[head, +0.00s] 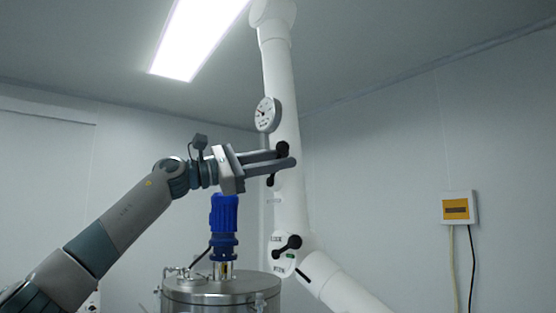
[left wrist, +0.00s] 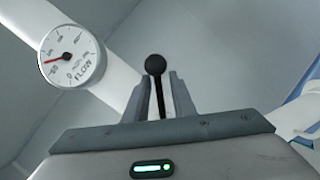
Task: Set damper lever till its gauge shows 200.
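The round white flow gauge (head: 267,114) sits on the white duct arm, above my left gripper. In the left wrist view the gauge (left wrist: 72,57) has a red needle in the low part of its scale; the exact reading is too small to tell. The damper lever shows a black ball knob (head: 282,148) at my left gripper (head: 292,156). In the left wrist view the knob (left wrist: 155,64) stands just beyond the fingertips of the gripper (left wrist: 158,75), its stem between the two parted fingers with small gaps. My right gripper is not in view.
A second black lever (head: 290,245) is lower on the white duct arm (head: 283,85). A steel vessel (head: 220,293) with a blue motor (head: 223,220) stands below my left gripper. A yellow-fronted wall box (head: 457,208) is at right. The space between the duct and box looks clear.

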